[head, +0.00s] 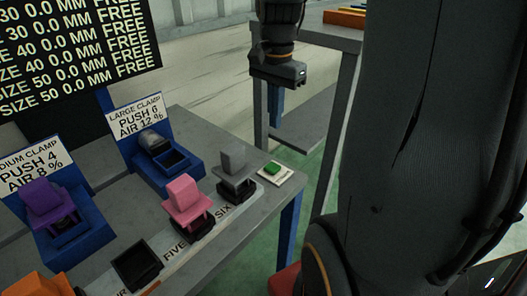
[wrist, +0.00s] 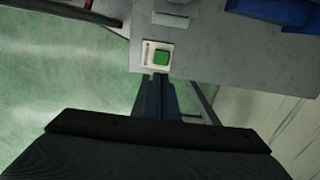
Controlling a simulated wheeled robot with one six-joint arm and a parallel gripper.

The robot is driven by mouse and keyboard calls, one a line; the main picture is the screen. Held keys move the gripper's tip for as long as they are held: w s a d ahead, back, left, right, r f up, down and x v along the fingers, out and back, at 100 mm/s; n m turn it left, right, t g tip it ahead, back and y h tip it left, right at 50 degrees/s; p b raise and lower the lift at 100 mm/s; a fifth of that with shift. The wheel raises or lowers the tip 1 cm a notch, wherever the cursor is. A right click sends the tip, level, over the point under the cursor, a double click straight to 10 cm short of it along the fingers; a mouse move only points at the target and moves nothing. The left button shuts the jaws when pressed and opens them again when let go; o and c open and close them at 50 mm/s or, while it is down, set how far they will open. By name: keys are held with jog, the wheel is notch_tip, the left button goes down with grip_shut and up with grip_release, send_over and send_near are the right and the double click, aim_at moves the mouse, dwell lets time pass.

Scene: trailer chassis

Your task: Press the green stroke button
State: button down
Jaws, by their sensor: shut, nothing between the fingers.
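The green stroke button (head: 272,168) sits on a small pale plate at the near-right corner of the grey bench, past the SIX label. In the wrist view the green button (wrist: 162,57) shows near the top middle, just beyond the fingertips. My gripper (head: 275,122) is shut and empty, pointing down, and appears above the button in the head view. In the wrist view my gripper (wrist: 160,77) shows as narrow dark fingers ending just short of the button's plate in the picture. The fingers look apart from the button; the exact height gap is hard to tell.
A grey block on a dark holder (head: 233,165) and a pink block (head: 183,195) stand left of the button. Blue clamp stations (head: 165,170) stand behind. Another grey table (head: 330,35) is at the back. Green floor lies beyond the bench edge.

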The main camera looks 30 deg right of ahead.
jog(key=shift+a, duration=0.1)
jog(key=p, duration=0.2)
send_near(273, 167)
notch_tip(273, 167, down, 6)
jog(key=shift+f, duration=0.25)
dwell(0.4)
